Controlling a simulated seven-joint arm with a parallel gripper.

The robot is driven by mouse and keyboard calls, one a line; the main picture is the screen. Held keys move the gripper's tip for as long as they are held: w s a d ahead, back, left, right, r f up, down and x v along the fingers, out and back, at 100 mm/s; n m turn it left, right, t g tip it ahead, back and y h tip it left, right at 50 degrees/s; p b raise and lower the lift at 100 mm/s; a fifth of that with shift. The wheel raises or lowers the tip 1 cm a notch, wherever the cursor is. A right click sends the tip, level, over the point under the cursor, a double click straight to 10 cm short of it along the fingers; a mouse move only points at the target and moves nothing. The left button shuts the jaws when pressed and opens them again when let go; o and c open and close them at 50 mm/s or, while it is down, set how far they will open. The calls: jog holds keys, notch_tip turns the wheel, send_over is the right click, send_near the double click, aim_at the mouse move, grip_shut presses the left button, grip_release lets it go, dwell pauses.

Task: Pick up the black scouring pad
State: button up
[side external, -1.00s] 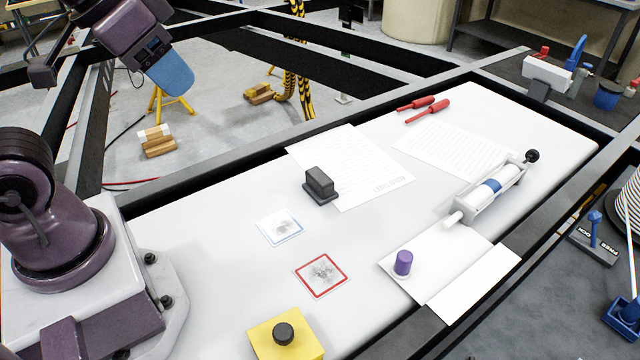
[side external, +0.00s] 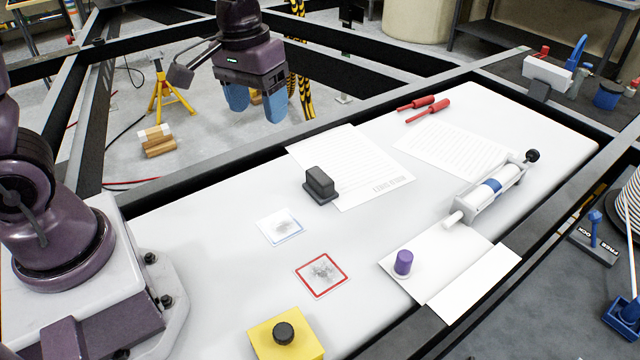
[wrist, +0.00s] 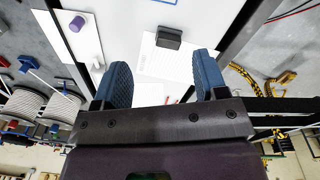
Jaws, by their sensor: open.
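The black scouring pad, a dark grey-black block on a wider flat base (side external: 320,184), sits on the white table at the left edge of a printed sheet. It also shows at the top middle of the wrist view (wrist: 168,38), beyond the gap between my fingers. My gripper (side external: 256,104) has two blue fingers, spread apart with nothing between them. It is in the air, pointing down, up and to the left of the pad in the side view. In the wrist view both fingers of my gripper (wrist: 164,72) are clear of the pad.
The white table (side external: 215,225) also holds a purple cylinder (side external: 403,262), a yellow block with a black knob (side external: 284,336), red-handled tools (side external: 428,110), a clamp-like roller device (side external: 492,188) and flat cards (side external: 322,273). Dark chassis beams (side external: 240,155) border the table. Space around the pad is open.

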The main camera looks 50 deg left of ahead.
aim_at(320, 175)
jog(key=w+a+f+n, duration=0.4)
jog(key=w+f+n, duration=0.8)
jog(key=w+n, duration=0.15)
jog(key=shift+g, duration=0.3)
jog(key=f, duration=0.7)
jog(key=shift+w+d, duration=0.25)
jog(key=shift+w, duration=0.05)
jog(key=shift+a+f, duration=0.15)
jog(key=shift+f, duration=2.7)
jog(key=c, duration=1.1)
jog(key=shift+o, duration=0.2)
jog(key=shift+r, duration=0.15)
